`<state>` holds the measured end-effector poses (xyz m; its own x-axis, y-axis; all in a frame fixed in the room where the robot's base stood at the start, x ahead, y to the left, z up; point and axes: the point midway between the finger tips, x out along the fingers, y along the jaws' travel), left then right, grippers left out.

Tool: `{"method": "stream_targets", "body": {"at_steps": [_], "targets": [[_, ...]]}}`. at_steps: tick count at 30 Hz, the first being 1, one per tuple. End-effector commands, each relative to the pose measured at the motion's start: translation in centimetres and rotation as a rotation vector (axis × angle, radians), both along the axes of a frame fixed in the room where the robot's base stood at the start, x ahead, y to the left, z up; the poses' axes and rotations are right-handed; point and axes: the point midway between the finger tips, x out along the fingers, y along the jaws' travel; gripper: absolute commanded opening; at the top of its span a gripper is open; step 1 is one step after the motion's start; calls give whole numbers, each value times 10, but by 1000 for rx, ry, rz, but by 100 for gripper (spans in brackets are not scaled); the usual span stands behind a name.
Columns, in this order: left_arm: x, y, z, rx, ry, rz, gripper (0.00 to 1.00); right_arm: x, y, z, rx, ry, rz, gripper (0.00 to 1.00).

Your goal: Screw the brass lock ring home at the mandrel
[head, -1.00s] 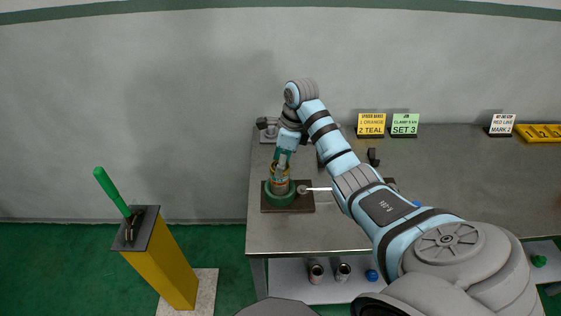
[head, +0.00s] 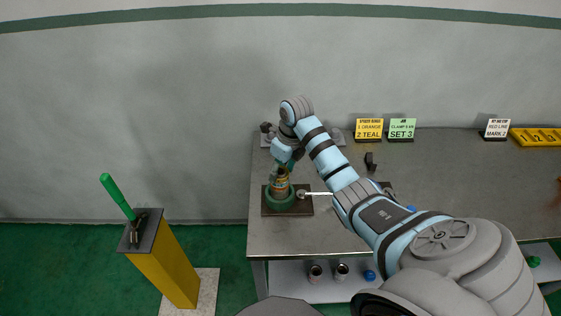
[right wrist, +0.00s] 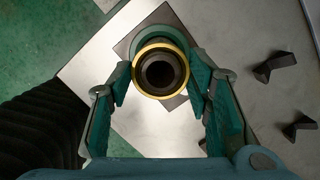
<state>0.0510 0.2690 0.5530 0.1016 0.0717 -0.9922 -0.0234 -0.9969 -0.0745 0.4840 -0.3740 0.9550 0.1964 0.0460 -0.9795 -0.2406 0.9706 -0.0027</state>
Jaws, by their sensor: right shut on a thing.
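The mandrel stands upright in a green round vise (head: 279,203) on a dark base plate (head: 267,211) near the left end of the bench. In the right wrist view the dark hollow mandrel end (right wrist: 160,74) faces me, with the brass lock ring (right wrist: 138,86) around it. My right gripper (head: 283,169) reaches down over it from above. In the right wrist view its teal fingers (right wrist: 160,80) stand on both sides of the ring and are shut on it. The head view is too small to show the finger contact or how far down the ring sits. My left gripper is not in view.
A pale handle bar (head: 318,193) sticks out right of the vise. Dark blocks (right wrist: 285,65) lie on the bench farther right. Label cards (head: 369,129) stand at the back. A yellow post (head: 165,268) with a green-handled tool (head: 117,195) stands left, apart from the bench.

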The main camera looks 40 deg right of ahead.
Motion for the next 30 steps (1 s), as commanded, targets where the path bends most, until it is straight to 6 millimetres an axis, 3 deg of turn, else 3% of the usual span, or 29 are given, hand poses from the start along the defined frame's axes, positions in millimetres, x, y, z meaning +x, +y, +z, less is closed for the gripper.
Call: {"method": "stream_targets", "body": {"at_steps": [1,6,17,22,23,24,30], "targets": [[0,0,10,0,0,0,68,-2,0,4,0,6,-57,12],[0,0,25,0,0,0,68,-2,1,4,0,6,-280,12],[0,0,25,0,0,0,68,-1,1,0,0,5,-347,12],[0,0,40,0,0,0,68,-1,3,4,1,6,-566,12],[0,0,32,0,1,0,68,0,4,-1,1,3,-669,12],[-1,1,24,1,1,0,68,0,2,-3,0,3,-663,7],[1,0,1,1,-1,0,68,2,2,-5,0,0,-686,7]]}}
